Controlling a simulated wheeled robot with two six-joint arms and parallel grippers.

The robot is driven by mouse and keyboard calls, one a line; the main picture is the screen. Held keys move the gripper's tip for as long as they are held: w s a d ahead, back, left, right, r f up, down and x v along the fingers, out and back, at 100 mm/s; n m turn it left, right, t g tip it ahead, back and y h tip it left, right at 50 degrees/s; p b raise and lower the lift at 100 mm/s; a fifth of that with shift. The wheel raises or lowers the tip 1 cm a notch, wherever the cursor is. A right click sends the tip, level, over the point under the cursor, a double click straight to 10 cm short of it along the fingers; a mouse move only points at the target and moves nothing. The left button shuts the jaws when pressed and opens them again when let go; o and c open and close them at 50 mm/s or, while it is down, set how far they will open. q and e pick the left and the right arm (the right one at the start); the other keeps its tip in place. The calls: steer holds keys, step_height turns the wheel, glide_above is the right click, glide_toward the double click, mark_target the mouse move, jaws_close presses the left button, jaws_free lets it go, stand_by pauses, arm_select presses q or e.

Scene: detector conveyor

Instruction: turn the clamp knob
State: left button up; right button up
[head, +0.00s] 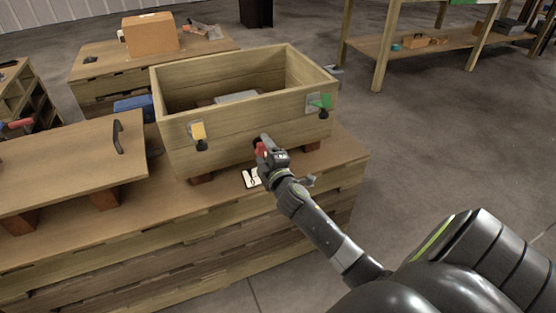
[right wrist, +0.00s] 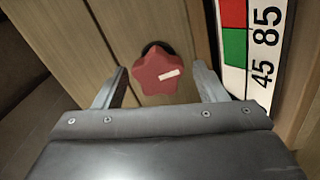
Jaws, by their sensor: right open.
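The clamp knob (right wrist: 158,72) is a red star-shaped knob with a white mark, on the wooden front in the right wrist view. In the head view a little of the red knob (head: 260,149) shows at the tip of my right arm. My right gripper (right wrist: 163,82) is open, with one finger on each side of the knob and a gap between knob and fingers. In the head view my right gripper (head: 266,153) is at the front of the wooden box (head: 240,138) and hides most of the knob. My left gripper is out of view.
A scale plate with numbers and red and green fields (right wrist: 250,45) is right of the knob. The box carries a yellow tag (head: 198,131) and a green tag (head: 320,101). A wooden lid with a black handle (head: 70,165) lies left. Open floor is at right.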

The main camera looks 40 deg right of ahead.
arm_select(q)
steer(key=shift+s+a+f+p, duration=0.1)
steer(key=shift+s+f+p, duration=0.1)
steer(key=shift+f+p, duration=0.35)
arm_select(e)
steer(key=v, duration=1.6)
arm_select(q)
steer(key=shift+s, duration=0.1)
arm_select(e)
steer(key=shift+s+d, duration=0.1)
